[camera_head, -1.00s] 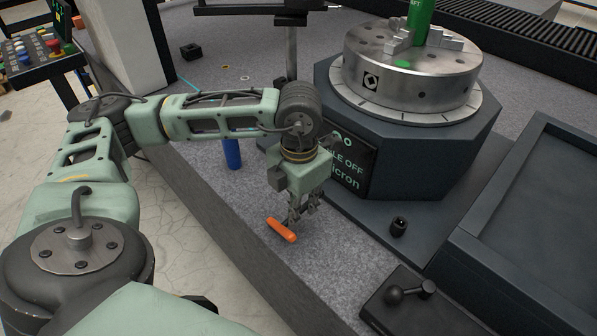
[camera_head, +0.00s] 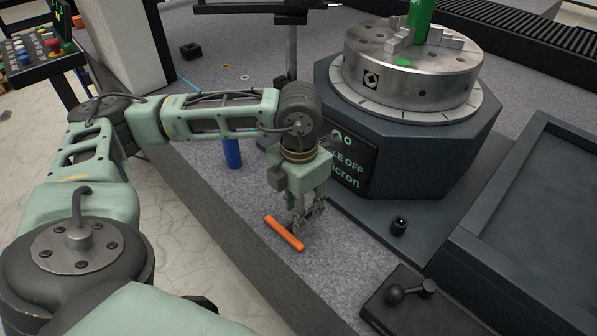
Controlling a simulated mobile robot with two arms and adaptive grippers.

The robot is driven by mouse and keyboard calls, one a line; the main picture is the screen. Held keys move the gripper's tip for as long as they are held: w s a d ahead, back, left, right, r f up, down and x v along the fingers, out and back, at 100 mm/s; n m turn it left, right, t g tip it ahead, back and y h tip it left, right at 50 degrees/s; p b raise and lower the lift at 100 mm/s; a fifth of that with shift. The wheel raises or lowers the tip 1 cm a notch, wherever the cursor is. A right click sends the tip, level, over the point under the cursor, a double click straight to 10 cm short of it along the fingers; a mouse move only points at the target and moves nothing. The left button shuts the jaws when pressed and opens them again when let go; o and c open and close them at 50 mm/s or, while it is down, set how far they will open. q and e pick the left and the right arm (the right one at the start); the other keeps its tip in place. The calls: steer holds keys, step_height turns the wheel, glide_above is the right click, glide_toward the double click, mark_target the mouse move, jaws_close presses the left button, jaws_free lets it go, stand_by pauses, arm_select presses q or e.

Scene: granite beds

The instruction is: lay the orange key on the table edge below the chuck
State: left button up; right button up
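The orange key (camera_head: 284,232) lies on the grey granite table (camera_head: 340,264), close to its front edge and in front of the dark base that carries the chuck (camera_head: 412,72). My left gripper (camera_head: 308,222) points down just behind the key's right half. Its fingers look spread, with one fingertip very near or touching the key and the other standing apart from it. The key shows along its full length. My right gripper is out of view.
The dark octagonal base (camera_head: 425,140) stands right behind the gripper. A blue cylinder (camera_head: 232,153) stands left of it. A small black knob (camera_head: 399,225), a lever block (camera_head: 412,304) and a dark tray (camera_head: 540,215) lie to the right.

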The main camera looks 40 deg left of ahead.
arm_select(q)
steer(key=shift+r, duration=0.15)
step_height(320, 180, up, 8)
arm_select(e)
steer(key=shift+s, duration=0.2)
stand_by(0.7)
